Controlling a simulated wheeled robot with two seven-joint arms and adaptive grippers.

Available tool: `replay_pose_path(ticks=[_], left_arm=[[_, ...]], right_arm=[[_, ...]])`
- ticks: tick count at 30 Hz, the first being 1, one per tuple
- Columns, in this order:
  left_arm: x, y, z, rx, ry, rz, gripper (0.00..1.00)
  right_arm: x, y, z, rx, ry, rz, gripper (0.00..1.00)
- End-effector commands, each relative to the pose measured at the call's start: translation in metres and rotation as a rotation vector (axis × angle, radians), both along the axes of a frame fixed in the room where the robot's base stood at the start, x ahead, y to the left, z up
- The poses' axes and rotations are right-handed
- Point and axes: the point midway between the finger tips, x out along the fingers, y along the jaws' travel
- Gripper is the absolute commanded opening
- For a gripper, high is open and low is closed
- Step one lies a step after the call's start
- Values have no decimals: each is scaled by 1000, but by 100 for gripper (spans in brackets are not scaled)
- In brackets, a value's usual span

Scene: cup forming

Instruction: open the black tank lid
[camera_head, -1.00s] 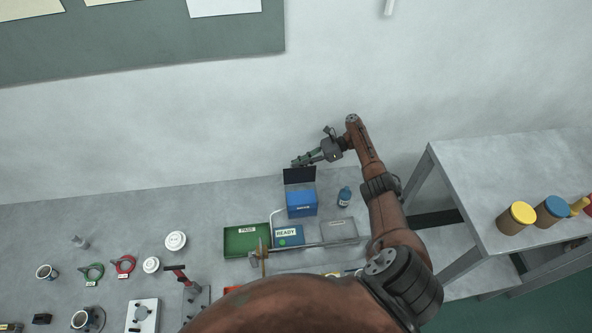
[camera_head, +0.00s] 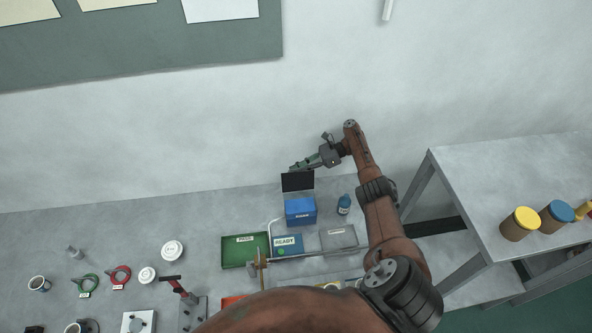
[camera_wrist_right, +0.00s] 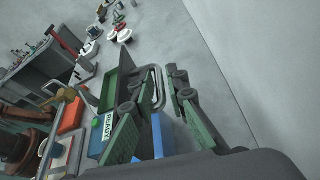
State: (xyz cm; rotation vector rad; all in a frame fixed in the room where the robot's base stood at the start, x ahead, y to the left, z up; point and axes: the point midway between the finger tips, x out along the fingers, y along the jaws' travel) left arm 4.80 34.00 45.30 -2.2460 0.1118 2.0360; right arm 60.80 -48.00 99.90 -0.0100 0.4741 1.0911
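The blue tank (camera_head: 300,213) stands on the bench near the wall. Its black lid (camera_head: 297,182) stands raised at the tank's back edge, showing as a dark upright panel. My right gripper (camera_head: 294,168) is just above and behind the lid's top edge, pointing left; I cannot tell whether it touches the lid. In the right wrist view its green-padded fingers (camera_wrist_right: 160,118) are spread, with nothing visible held between them. A blue surface, likely the tank (camera_wrist_right: 163,135), shows partly between and behind the fingers. My left gripper is not in view.
A blue bottle (camera_head: 344,205) stands right of the tank. In front are a green tray (camera_head: 229,255), a blue READY tray (camera_head: 294,251) and a grey tray (camera_head: 340,237). The wall is close behind. A side table (camera_head: 480,200) with jars stands right.

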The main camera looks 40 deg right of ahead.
Motion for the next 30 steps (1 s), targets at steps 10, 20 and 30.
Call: replay_pose_path(ticks=[10,20,30], left_arm=[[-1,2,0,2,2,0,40],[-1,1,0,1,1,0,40],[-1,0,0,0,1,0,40]], right_arm=[[0,1,2,1,-1,1,16],[1,0,37,-1,-4,3,16],[1,0,91,0,-1,2,16]])
